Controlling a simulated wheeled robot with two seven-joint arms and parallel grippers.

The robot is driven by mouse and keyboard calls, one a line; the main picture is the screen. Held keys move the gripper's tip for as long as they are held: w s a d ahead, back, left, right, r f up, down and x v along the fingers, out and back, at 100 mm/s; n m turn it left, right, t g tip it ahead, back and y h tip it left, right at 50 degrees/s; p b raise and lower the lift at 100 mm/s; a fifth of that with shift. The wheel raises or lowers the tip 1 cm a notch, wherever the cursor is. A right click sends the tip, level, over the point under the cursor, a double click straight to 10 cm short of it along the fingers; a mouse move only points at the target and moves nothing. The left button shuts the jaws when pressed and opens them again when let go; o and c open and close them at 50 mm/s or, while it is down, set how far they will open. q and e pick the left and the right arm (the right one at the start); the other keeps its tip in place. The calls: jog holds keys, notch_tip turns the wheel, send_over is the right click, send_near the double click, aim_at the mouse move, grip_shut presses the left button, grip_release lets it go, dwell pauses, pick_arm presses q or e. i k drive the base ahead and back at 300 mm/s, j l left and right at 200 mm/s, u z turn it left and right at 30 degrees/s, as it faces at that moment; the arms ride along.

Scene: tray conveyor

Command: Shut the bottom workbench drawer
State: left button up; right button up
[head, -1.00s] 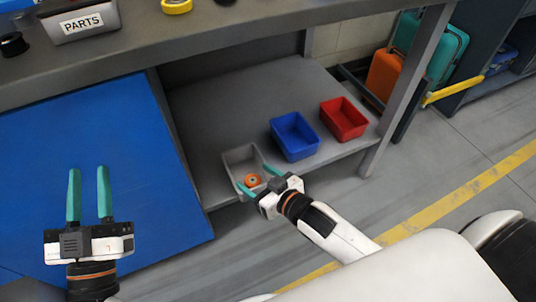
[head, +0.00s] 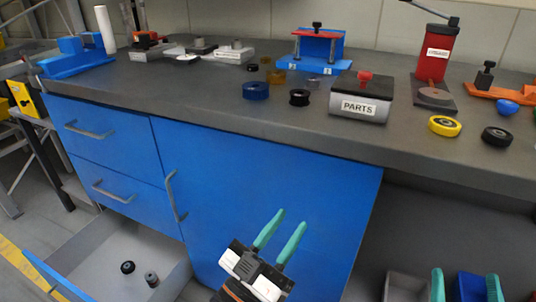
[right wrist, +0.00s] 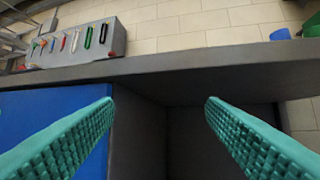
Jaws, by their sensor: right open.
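The bottom drawer (head: 170,272) of the blue workbench stands pulled out at the lower left of the head view. Its grey inside holds two small dark parts (head: 128,267), and its blue front panel (head: 50,277) is partly cut off by the picture's edge. My left gripper (head: 291,219) is open and empty in front of the blue cabinet door, to the right of the drawer and apart from it. My right gripper (head: 465,275) is open at the bottom right, in front of the shelf bins. In the right wrist view its fingers (right wrist: 159,100) are wide apart with nothing between them.
Two shut drawers (head: 115,140) sit above the open one. A cabinet door with a vertical handle (head: 175,197) is beside them. The worktop (head: 215,95) carries a PARTS box (head: 360,105), rings and fixtures. A grey bin (head: 405,287) and a blue bin (head: 470,287) are on the shelf.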

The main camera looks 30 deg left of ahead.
aim_at(86, 267)
jog(key=u, duration=2.5)
